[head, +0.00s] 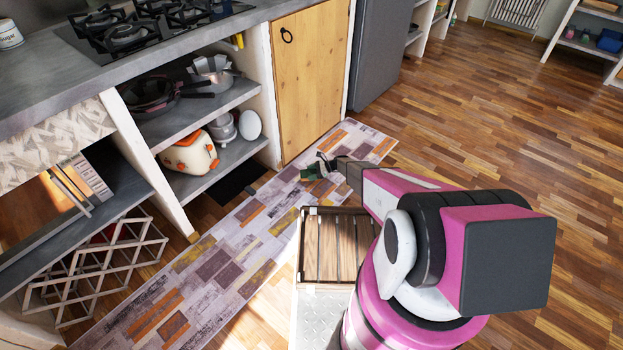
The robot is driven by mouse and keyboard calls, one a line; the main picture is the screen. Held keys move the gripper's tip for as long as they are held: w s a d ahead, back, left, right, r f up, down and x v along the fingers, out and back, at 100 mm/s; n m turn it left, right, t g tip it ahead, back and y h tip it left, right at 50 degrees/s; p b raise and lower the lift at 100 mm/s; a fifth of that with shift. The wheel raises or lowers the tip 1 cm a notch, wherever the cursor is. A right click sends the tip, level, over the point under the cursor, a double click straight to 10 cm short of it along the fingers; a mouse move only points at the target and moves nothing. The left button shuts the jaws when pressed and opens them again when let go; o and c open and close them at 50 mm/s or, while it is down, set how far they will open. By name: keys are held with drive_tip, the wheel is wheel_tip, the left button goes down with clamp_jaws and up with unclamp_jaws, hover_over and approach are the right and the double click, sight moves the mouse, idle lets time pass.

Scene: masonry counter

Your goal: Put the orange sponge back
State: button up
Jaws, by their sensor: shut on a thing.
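My gripper (322,166) is at the end of my outstretched arm, above the patterned runner near the wooden cabinet door. It is shut on a small dark green thing (310,173). The thing is partly hidden by the gripper and too small to make out well. No orange surface shows on it, so I cannot tell whether it is the orange sponge. I see no orange sponge elsewhere in the head view.
A slatted wooden crate (311,252), apparently empty, sits beside my arm. The counter (40,90) with a gas hob (128,36) is at left, with pots on shelves below. Small items stand on a far right shelf (590,48). The wooden floor (470,110) is clear.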

drive_tip(key=shift+f, duration=1.8)
drive_tip(key=shift+f, duration=0.2)
drive_tip(key=o, duration=0.9)
drive_tip(key=shift+r, duration=0.15)
